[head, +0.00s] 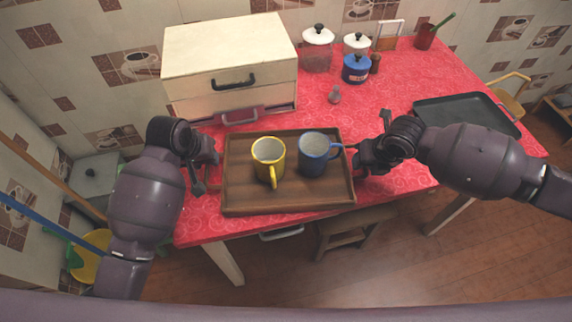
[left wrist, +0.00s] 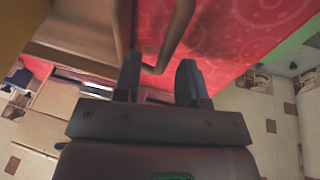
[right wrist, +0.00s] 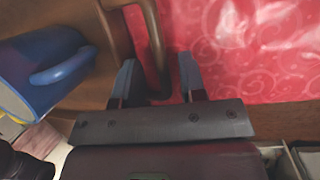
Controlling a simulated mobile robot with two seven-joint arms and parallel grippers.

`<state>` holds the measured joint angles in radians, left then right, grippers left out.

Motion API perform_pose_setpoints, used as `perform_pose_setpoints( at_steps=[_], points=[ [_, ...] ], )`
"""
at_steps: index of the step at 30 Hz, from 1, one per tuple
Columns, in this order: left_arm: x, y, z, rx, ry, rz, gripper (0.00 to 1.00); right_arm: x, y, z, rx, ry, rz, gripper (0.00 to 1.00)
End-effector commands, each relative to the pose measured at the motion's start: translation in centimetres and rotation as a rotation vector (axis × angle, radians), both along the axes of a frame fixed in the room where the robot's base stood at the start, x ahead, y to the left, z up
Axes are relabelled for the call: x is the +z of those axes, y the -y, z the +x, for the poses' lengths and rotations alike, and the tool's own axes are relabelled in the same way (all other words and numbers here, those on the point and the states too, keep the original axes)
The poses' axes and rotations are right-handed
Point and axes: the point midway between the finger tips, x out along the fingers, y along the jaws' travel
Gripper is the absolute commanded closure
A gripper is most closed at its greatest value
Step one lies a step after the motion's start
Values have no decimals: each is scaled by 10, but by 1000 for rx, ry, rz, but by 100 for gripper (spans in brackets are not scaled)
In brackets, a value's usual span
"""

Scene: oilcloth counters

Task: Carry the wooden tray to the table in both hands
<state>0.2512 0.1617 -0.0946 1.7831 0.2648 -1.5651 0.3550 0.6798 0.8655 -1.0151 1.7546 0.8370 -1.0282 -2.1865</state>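The wooden tray (head: 318,195) lies on the red oilcloth table at its front edge. A yellow mug (head: 266,152) and a blue mug (head: 313,153) stand upright on it. My left gripper (head: 207,181) is at the tray's left end; in the left wrist view its fingers (left wrist: 160,82) are apart, with the bent tray handle (left wrist: 174,40) reaching between them. My right gripper (head: 366,158) is at the right end; in the right wrist view its fingers (right wrist: 156,82) are apart on either side of the other handle (right wrist: 153,40). The blue mug (right wrist: 45,75) shows there too.
A cream drawer box (head: 230,55) stands behind the tray. Lidded pots (head: 317,50) and a blue canister (head: 356,69) stand at the back. A black tray (head: 465,113) lies to the right. A stool (head: 350,228) is below the front edge. Red cloth between is mostly clear.

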Motion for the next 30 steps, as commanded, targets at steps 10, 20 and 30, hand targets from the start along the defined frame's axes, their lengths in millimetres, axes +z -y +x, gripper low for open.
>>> perform_pose_setpoints(
  at_steps=[10, 20, 30],
  points=[
    [61, -10, -19, 0, 4, 1, 62, 0, 0, 0, 0, 0, 0, 62],
    [99, -15, -32, -1, 2, 1, 62, 0, 0, 0, 0, 0, 0, 62],
    [103, -16, -34, 0, 1, 0, 62, 26, 7, -7, 1, 3, -1, 62]
  ],
)
